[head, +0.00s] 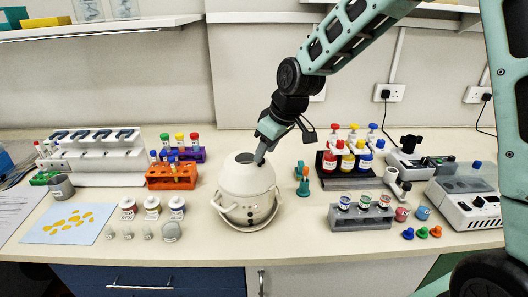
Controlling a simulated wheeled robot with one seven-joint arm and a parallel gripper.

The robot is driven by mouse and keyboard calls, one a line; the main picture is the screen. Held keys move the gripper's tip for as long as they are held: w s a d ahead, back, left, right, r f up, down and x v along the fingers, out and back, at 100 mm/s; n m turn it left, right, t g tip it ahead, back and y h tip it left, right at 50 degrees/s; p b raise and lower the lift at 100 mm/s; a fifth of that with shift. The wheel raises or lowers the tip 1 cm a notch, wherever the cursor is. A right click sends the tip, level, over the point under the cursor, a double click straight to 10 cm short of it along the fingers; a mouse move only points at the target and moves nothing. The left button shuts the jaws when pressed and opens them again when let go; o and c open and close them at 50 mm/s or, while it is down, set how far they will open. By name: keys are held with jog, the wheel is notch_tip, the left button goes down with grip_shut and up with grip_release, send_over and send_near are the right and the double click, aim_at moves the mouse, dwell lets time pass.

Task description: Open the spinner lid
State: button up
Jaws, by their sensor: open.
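The white, round-bodied spinner (236,208) stands at the middle of the bench near the front edge. Its domed lid (240,178) appears shut and has a dark round patch at the top. A loop-shaped part sticks out low on each side of the body, and a small dark round detail shows on its front. My gripper (260,161) points down at the top right of the lid, at or very near its surface. It is open; whether a finger touches the lid cannot be told, and the fingertips are small and partly hidden.
Orange (172,176) and purple tube racks stand left of the spinner, with labelled jars (152,208) in front. Right are a red-yellow-blue bottle stand (348,158), a grey jar rack (360,216) and white instruments (466,203). A narrow strip of bench is clear beside the spinner.

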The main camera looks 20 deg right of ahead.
aim_at(247, 166)
jog(key=shift+x, duration=1.2)
